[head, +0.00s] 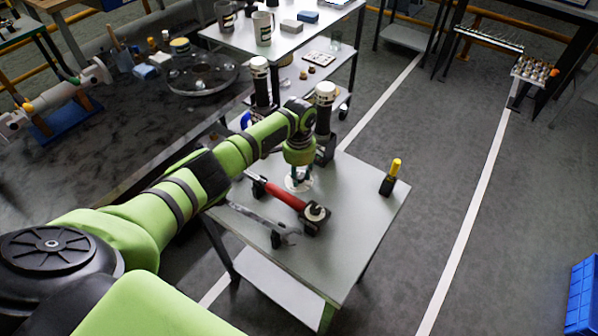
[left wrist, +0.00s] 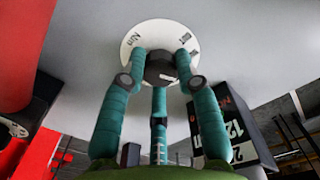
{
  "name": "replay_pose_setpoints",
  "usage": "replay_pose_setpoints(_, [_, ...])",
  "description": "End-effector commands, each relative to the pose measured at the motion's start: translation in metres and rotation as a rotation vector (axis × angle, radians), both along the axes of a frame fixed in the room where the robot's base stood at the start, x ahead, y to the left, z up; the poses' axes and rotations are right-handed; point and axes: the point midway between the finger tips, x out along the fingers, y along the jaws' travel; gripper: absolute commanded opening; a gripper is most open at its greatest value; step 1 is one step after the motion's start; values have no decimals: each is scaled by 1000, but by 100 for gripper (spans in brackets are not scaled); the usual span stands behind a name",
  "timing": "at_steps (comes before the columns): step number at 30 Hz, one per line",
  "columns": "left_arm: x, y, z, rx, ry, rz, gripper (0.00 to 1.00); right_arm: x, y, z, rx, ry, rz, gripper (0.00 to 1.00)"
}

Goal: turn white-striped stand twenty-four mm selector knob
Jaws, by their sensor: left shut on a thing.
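A dark round knob (left wrist: 160,68) with a short white mark sits in the middle of a white dial plate (left wrist: 136,42) with printed lettering, partly cut off from view by my fingers. My left gripper (head: 298,180) reaches down to the grey table from above. Its teal fingers (left wrist: 158,82) are shut around the knob in the left wrist view. In the head view the white dial (head: 297,187) shows under the gripper, and the knob itself is hidden. A black block (left wrist: 232,125) with large white digits stands close to the right of the fingers. My right gripper is not in view.
A yellow-handled tool (head: 391,176) stands at the right. The table's front right is clear.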

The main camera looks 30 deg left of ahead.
Motion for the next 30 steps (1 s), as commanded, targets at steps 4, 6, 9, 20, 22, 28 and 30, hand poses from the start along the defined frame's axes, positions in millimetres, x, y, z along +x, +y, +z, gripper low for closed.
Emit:
replay_pose_setpoints(4, [-2, -1, -2, 1, 8, -139, 0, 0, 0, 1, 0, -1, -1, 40])
replay_pose_setpoints(6, [-2, -1, -3, -1, 7, -205, 0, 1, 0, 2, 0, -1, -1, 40])
replay_pose_setpoints(9, [-2, -1, -3, -1, 8, -297, 0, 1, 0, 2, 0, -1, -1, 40])
replay_pose_setpoints(20, [-3, -1, -3, -1, 8, -565, 0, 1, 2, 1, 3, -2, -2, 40])
replay_pose_setpoints(22, [-3, -1, -3, -1, 8, -600, 0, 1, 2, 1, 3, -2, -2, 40])
replay_pose_setpoints(28, [-3, -1, -3, -2, 8, -668, 0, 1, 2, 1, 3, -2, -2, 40])
replay_pose_setpoints(30, [-3, -1, -3, -2, 8, -681, 0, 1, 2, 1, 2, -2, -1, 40])
